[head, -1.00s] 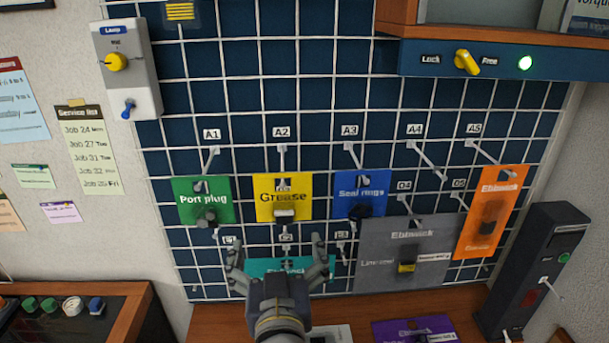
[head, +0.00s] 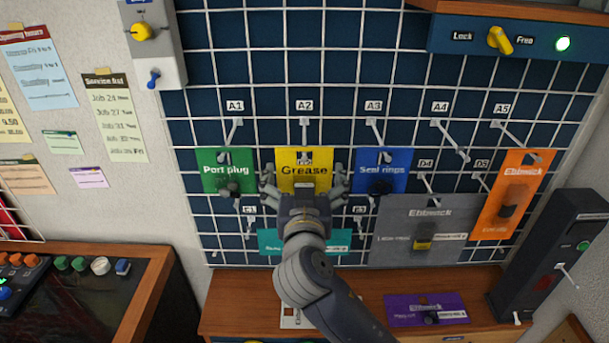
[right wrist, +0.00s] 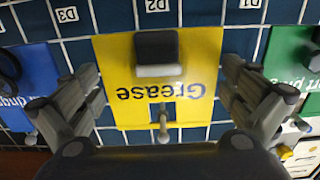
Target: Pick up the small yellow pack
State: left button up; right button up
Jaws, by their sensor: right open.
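The small yellow pack (head: 320,157) is marked "Grease" and hangs on the hook under label A2 of the wire grid. My right gripper (head: 304,178) is in front of its lower part, fingers spread to either side of it. In the right wrist view the pack (right wrist: 190,65) appears upside down between the open fingers (right wrist: 160,95), with clear gaps on both sides. A dark block with a pale edge sits on the pack's front. My left gripper is not in view.
A green "Port plug" pack (head: 228,167) hangs close on the left and a blue "Seal rings" pack (head: 383,165) close on the right. A teal pack (head: 270,241) hangs below, partly hidden by my arm. Grey (head: 425,220) and orange (head: 512,190) packs hang farther right.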

jog(key=shift+w, duration=0.3)
jog(key=shift+s, duration=0.1)
jog(key=shift+c, duration=1.3)
jog(key=c, duration=0.6)
jog(key=shift+o, duration=0.2)
